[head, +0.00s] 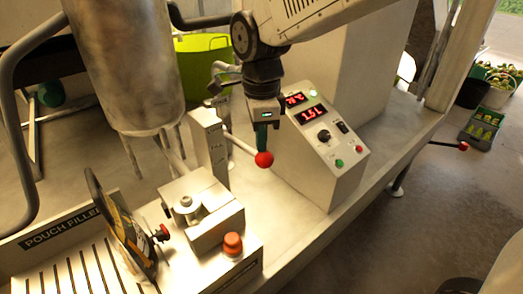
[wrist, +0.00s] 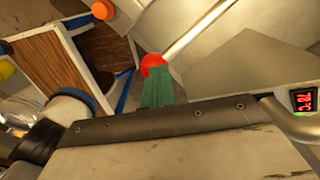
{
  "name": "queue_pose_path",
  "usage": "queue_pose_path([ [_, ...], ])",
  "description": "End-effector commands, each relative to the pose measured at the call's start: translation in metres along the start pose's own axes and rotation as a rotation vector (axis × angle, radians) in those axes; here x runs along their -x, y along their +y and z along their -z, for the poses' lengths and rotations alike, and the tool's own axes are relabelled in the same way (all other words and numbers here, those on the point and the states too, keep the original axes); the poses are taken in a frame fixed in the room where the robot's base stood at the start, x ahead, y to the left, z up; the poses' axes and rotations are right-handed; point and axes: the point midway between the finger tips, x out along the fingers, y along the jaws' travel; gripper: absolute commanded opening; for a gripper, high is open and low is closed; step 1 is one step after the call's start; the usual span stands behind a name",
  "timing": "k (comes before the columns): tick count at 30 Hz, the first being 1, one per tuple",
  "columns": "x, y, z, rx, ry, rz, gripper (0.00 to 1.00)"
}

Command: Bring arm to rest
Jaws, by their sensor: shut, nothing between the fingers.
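My arm reaches in from the top of the head view. My gripper (head: 261,146) points down with its green fingers closed together and nothing between them. Its tips are right above the red ball (head: 264,160) on the end of a pale lever rod. In the wrist view the green fingers (wrist: 157,88) end close to the red ball (wrist: 151,61); I cannot tell whether they touch it. The rod (wrist: 195,36) runs up and right from the ball there.
A control box (head: 335,178) with red displays stands just right of my gripper. A pouch filler (head: 70,258) with an upright dark pouch (head: 122,232) and an orange button (head: 233,242) is at front left. A large steel cylinder (head: 122,65) hangs at left. A green tub (head: 203,65) stands behind.

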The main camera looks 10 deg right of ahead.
Motion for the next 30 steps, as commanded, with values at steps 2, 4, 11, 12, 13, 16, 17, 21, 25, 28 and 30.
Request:
queue_pose_path([
  [2,0.009,0.0,0.0,0.0,0.0,0.001,0.0],
  [4,0.015,0.0,0.0,0.0,0.0,0.0,0.0],
  [11,0.021,0.0,0.0,0.0,0.001,-0.002,0.0],
  [12,0.021,0.0,0.0,0.0,0.001,-0.002,0.0],
  [13,0.021,0.0,0.0,0.0,0.001,-0.002,0.0],
  [16,0.021,0.001,0.001,0.002,0.001,-0.002,0.0],
  [17,0.022,0.001,0.002,0.006,0.001,-0.001,0.0],
  [21,0.029,0.01,0.019,0.081,-0.002,0.008,0.0],
  [25,0.041,0.034,0.059,0.269,-0.004,0.025,0.0],
  [28,0.05,0.065,0.097,0.483,0.001,0.045,0.0],
  [30,0.052,0.089,0.121,0.639,0.008,0.056,0.0],
])
